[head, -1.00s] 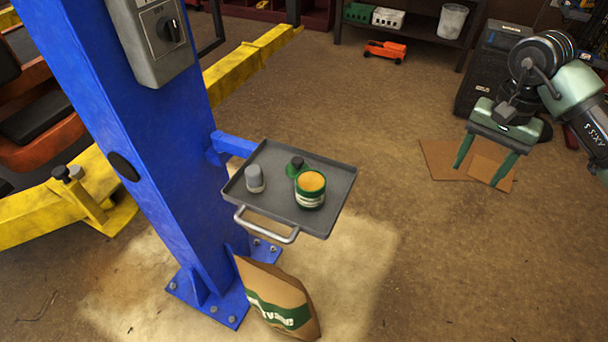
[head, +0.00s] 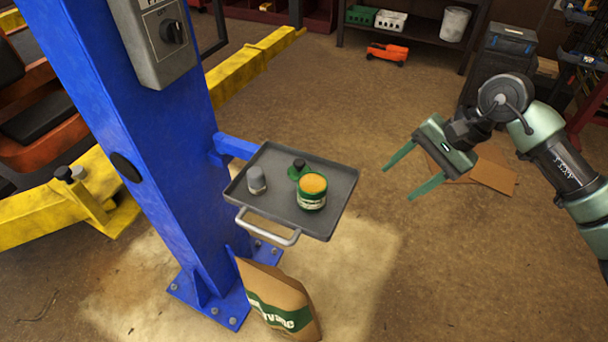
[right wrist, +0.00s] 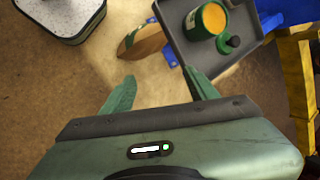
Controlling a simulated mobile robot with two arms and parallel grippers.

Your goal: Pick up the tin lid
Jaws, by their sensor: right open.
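The tin lid (head: 295,174), green with a black knob, lies on the grey tray (head: 340,205) behind the tin. It also shows in the right wrist view (right wrist: 225,44). The open green-and-white tin (head: 312,201) with yellow-orange contents stands beside the lid and partly covers it in the head view. My right gripper (head: 398,183) is open and empty, to the right of the tray and apart from it. In the right wrist view, its fingers (right wrist: 158,75) point towards the tray side. My left gripper is not in view.
A grey capped object (head: 257,180) stands left on the tray. The tray has a front handle (head: 268,228) and is fixed to a blue post (head: 165,160). A paper bag (head: 280,300) stands below. Open floor lies right of the tray.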

